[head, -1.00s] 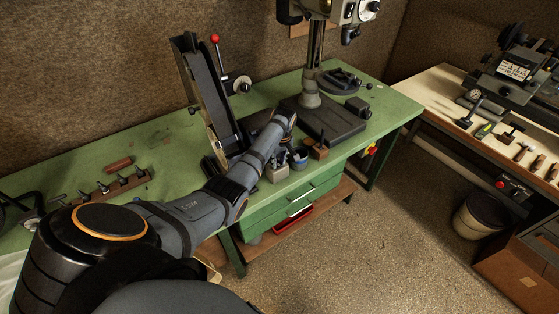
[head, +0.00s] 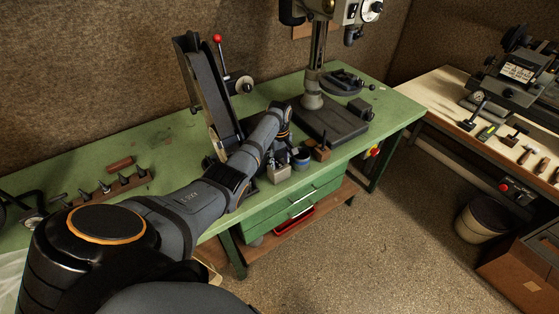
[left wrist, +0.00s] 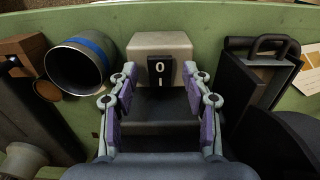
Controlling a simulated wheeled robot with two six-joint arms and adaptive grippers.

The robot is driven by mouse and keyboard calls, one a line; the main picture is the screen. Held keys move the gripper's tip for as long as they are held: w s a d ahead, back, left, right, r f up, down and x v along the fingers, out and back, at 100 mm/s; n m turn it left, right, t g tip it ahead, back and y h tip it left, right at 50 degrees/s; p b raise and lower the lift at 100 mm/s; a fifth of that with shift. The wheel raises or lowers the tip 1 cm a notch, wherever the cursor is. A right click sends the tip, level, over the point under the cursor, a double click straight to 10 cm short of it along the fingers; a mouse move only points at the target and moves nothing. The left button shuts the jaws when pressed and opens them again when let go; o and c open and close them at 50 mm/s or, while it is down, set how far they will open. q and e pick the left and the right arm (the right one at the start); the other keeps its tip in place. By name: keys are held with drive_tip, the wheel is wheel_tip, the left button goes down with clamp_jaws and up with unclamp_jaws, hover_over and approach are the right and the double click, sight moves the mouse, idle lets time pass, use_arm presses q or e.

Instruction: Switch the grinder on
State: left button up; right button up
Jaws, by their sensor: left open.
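The belt grinder (head: 207,88) stands at the back of the green bench with its belt arm tilted up. A grey switch box (head: 279,173) sits near the bench's front edge. In the left wrist view the switch box (left wrist: 160,43) carries a black rocker switch (left wrist: 160,68) marked 0 and I. My left gripper (left wrist: 159,76) is open and empty, its fingers either side of the rocker's lower area. I cannot tell whether it touches the box. In the head view my left wrist hides most of the gripper. My right gripper is not in view.
A blue-banded cup (left wrist: 78,65) stands left of the box in the left wrist view, near a wooden block (left wrist: 20,58). A dark object with a handle (left wrist: 252,72) is close on the right. The drill press base (head: 333,122) lies behind.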

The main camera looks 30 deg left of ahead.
sight(280, 164)
use_arm(q)
wheel_tip(280, 164, up, 12)
idle(0.3)
drive_tip(key=shift+w, duration=0.1)
idle(0.4)
